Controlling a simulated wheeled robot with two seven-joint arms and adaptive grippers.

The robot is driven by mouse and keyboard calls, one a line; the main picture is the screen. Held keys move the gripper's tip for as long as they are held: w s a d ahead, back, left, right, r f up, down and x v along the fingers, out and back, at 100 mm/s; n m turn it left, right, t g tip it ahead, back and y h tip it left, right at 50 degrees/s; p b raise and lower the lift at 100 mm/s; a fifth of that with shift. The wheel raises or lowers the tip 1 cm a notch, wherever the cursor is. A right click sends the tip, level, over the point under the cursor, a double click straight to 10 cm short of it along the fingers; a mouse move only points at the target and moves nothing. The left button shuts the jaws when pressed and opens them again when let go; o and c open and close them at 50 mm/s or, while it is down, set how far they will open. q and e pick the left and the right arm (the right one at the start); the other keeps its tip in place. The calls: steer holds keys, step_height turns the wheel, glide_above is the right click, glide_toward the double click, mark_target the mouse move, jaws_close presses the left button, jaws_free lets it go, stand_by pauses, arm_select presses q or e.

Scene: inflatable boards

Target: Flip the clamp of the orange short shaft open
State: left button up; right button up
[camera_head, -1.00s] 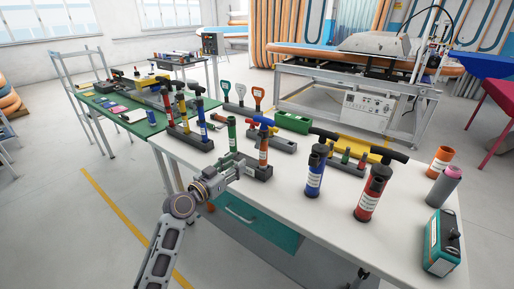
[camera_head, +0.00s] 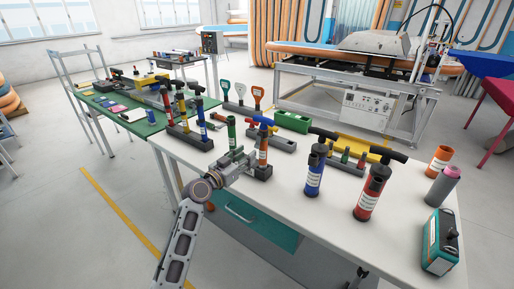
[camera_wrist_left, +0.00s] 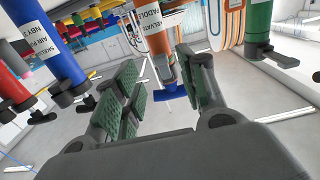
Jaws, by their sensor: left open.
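In the left wrist view, which looks inverted, the labelled orange shaft (camera_wrist_left: 160,38) hangs down to a dark grey collar and the blue end (camera_wrist_left: 171,94). My left gripper (camera_head: 246,160) is close beside the shaft in the head view. In the wrist view its green-padded fingers (camera_wrist_left: 160,92) are spread apart, with the shaft's end between them in the picture; I see no clear contact. My right gripper is out of view.
A green shaft (camera_head: 231,133) stands just left of the orange one. A blue pump (camera_head: 315,171) and a red pump (camera_head: 372,192) stand to the right.

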mark_target(257, 147)
arm_select(q)
steer(key=shift+x, duration=3.85)
jaws_close()
